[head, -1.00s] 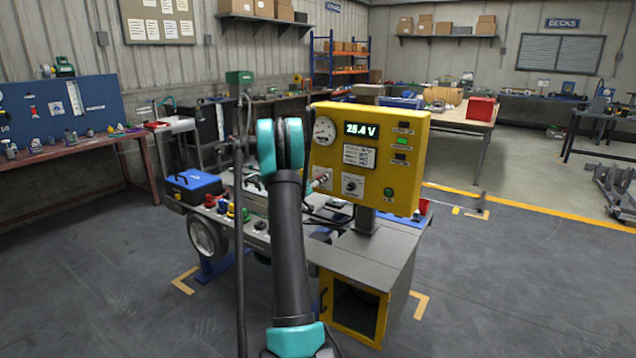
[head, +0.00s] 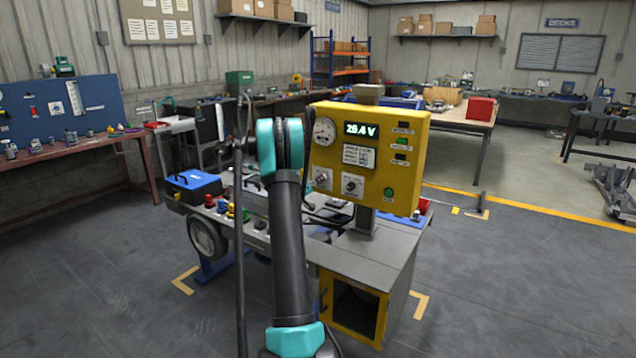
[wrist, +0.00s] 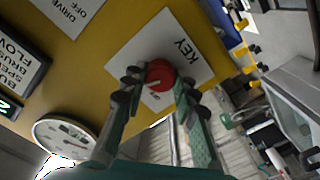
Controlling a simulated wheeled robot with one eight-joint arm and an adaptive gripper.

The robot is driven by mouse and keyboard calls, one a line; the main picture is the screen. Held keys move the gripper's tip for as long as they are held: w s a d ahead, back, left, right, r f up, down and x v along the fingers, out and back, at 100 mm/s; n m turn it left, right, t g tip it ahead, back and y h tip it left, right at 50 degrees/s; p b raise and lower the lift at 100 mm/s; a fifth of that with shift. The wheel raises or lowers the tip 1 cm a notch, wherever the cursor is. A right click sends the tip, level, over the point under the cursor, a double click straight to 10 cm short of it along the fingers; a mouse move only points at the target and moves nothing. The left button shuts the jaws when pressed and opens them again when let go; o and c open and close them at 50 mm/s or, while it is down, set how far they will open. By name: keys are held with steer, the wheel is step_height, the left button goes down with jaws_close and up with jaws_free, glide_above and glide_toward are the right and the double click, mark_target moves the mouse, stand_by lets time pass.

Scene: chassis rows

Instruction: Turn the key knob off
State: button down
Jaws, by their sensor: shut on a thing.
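The key knob (wrist: 161,72) is a round red knob on a white plate marked KEY (wrist: 187,46), seen in the wrist view. A pale pointer mark shows on its face. My gripper (wrist: 157,84) has one dark fingertip on each side of the knob and is shut on it. Small lettering beside the knob is partly hidden by the fingers. In the head view the yellow panel (head: 415,160) stands behind my arm, which hides most of my gripper.
A second knob (head: 352,185) on the DRIVE plate (wrist: 72,12), a gauge (head: 324,131), a 25.4 V display (head: 361,130) and a green button (head: 388,193) share the panel. A blue case (head: 193,186) lies on the bench to the left.

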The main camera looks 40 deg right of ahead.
steer(key=n, duration=1)
steer(key=shift+f, duration=0.1)
steer(key=shift+n, duration=0.4)
steer(key=c, duration=1.2)
jaws_free()
steer(key=shift+a, duration=0.1)
steer(key=v, duration=1.2)
